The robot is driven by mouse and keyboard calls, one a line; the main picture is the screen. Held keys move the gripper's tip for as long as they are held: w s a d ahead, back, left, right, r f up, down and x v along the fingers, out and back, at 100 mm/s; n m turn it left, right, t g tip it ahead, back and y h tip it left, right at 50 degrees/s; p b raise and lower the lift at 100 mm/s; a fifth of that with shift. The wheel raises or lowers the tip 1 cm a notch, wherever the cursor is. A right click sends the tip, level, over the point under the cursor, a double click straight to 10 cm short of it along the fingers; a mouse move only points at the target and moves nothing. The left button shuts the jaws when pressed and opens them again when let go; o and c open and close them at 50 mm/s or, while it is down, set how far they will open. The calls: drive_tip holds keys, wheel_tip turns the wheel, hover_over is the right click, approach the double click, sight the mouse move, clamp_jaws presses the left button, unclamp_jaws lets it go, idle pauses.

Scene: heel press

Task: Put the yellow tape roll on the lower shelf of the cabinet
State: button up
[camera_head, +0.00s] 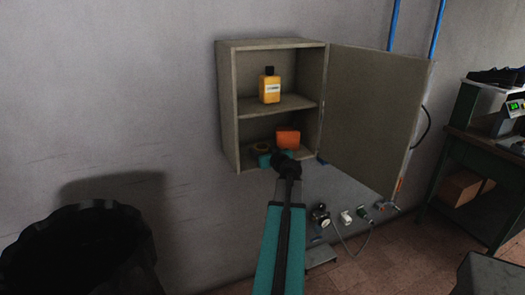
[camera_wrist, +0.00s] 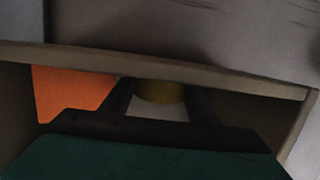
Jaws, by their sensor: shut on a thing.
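The cabinet (camera_head: 228,110) hangs on the wall, its two compartments open to view. The yellow tape roll (camera_head: 262,147) is inside the lower compartment, at its left; it looks dark and small there. In the wrist view the yellow tape roll (camera_wrist: 158,92) shows between my two dark fingers, partly hidden by them and by a board edge. My gripper (camera_wrist: 160,103) is shut on it; in the head view my gripper (camera_head: 262,156) reaches into the lower compartment. I cannot tell whether the roll touches the lower shelf (camera_head: 247,166).
An orange box (camera_head: 288,139) stands right of the roll on the lower shelf; it also shows in the wrist view (camera_wrist: 70,94). A yellow bottle (camera_head: 270,89) stands on the upper shelf (camera_head: 290,103). The cabinet door (camera_head: 375,110) is open to the right. A black bin (camera_head: 85,245) stands lower left.

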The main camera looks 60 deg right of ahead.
drive_tip(key=shift+f+b, duration=0.15)
drive_tip(key=shift+b, duration=0.15)
drive_tip(key=o, duration=1)
drive_tip(key=shift+o, duration=0.2)
drive_tip(key=shift+r+p, duration=0.25)
drive_tip(key=shift+p, duration=0.15)
drive_tip(key=shift+s+a+b, duration=0.3)
drive_tip(key=shift+s+a, duration=0.1)
drive_tip(key=shift+s, duration=0.1)
drive_tip(key=b+v, duration=0.4)
drive_tip(key=v, duration=0.6)
drive_tip(key=shift+s+r+b, duration=0.15)
drive_tip(key=shift+s+b, duration=0.15)
drive_tip(key=shift+b, duration=0.1)
